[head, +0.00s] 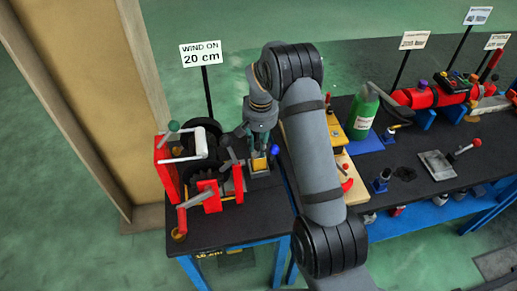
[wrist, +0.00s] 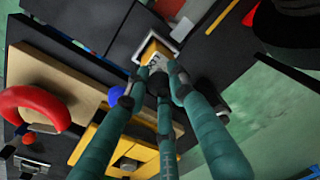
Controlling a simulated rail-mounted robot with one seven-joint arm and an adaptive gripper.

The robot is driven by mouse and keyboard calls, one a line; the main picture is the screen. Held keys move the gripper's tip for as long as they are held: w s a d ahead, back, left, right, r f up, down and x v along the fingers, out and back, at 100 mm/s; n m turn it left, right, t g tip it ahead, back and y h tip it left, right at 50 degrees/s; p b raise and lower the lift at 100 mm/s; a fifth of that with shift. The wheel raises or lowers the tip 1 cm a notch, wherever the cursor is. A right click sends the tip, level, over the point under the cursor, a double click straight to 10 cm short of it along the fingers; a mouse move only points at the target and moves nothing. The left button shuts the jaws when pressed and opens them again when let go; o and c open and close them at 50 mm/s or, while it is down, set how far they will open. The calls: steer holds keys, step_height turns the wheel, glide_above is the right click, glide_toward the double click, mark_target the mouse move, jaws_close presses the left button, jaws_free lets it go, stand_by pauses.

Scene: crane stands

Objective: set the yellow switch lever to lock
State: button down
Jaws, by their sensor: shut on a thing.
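The yellow switch lever (head: 259,164) stands in a grey base on the black top of the left stand. In the wrist view the yellow lever (wrist: 152,49) shows as a yellow block with a pale, marked face, inside a grey frame. My gripper (head: 258,150) reaches down onto it from above. In the wrist view my gripper's teal fingers (wrist: 160,72) close in at the block's near end. The gripper is shut on the lever; the fingers hide part of it. I cannot read the marking or tell which position the lever is in.
A red winch (head: 207,190) with a white crank handle stands close on the left. A sign (head: 201,54) reads "WIND ON 20 cm". A blue knob (head: 274,150) is just right of my gripper. A green bottle (head: 362,112) and a red-handled device stand on the right bench.

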steer(key=shift+s+d+f+t+y+b, duration=0.25)
steer(key=shift+t+b, duration=0.35)
steer(key=shift+b, duration=1.6)
steer(key=shift+s+a+f+t+y+b, duration=0.25)
steer(key=shift+t+b, duration=0.35)
steer(key=shift+b, duration=1.55)
steer(key=shift+s+d+r+t+b, duration=0.15)
steer(key=shift+t+b, duration=0.15)
steer(key=shift+b, duration=0.75)
steer(key=shift+r, duration=0.2)
steer(key=c, duration=1.5)
jaws_free()
steer(key=shift+o, duration=0.2)
steer(key=shift+r, duration=0.1)
